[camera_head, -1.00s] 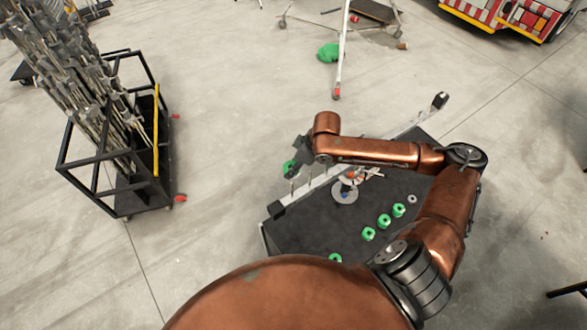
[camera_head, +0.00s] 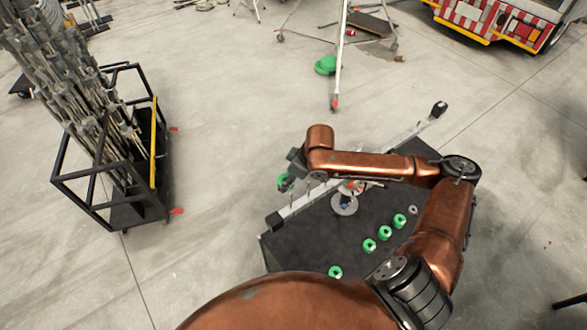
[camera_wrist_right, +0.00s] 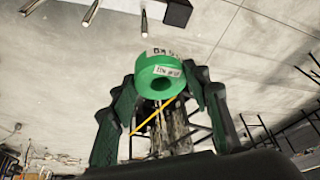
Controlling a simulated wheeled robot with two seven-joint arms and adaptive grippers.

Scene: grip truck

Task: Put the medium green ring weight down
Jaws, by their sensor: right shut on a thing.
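My right gripper (camera_wrist_right: 162,100) is shut on a green ring weight (camera_wrist_right: 150,72) with white labels, its fingers on either side of it in the right wrist view. In the head view the held ring (camera_head: 284,182) shows beyond the far left edge of the black table (camera_head: 300,240), close to the light rail with pegs. Several other green rings, such as one near the front (camera_head: 335,272), lie on the table. My left gripper is not in view.
A light rail (camera_head: 395,145) with pegs runs along the table's far edge. Metal discs (camera_head: 344,204) lie near the table's middle. A black cart of poles (camera_head: 145,205) stands left. Bare floor lies between cart and table.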

